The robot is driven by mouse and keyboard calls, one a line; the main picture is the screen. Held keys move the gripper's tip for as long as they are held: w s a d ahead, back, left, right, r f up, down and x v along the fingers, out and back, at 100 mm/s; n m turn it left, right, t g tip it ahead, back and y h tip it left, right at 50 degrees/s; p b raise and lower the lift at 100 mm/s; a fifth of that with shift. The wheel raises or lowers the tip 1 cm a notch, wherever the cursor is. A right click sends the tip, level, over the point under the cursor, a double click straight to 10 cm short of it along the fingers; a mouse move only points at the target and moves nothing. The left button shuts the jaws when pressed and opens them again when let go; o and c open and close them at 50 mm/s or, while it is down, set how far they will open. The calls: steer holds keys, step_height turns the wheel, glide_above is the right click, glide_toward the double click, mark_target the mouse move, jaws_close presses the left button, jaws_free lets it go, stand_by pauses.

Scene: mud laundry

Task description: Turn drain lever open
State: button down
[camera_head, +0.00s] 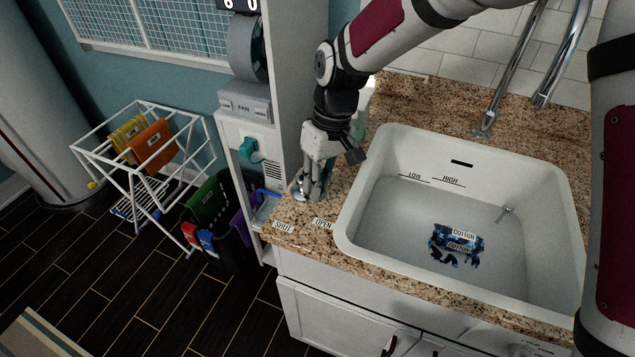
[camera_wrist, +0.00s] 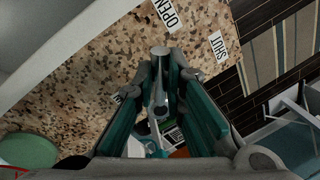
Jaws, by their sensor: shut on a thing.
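The drain lever (camera_wrist: 159,51) is a slim grey metal handle with a rounded end, on the speckled counter left of the sink. My gripper (camera_head: 312,187) reaches down over it, and in the wrist view its teal-padded fingers (camera_wrist: 168,80) close around the handle. The OPEN label (camera_head: 323,224) lies on the counter nearer the sink, and the SHUT label (camera_head: 283,227) lies nearer the counter's left edge. In the wrist view the lever's end shows between the OPEN label (camera_wrist: 168,14) and the SHUT label (camera_wrist: 218,46). The fingers partly hide the lever's base.
The white sink (camera_head: 350,225) right of my gripper holds a dark blue cloth (camera_head: 457,243) labelled COTTON. A chrome faucet (camera_head: 515,70) stands behind it. A white cabinet with a FAN panel (camera_head: 244,105) rises close on the left. A wire rack (camera_head: 150,160) stands on the floor.

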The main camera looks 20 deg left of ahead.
steer(key=c, duration=1.6)
jaws_free()
steer(key=shift+c, duration=0.2)
step_height(320, 180, up, 12)
steer(key=w+d, duration=0.1)
steer(key=w, duration=0.1)
steer(key=shift+d, duration=0.25)
steer(key=shift+f, duration=0.1)
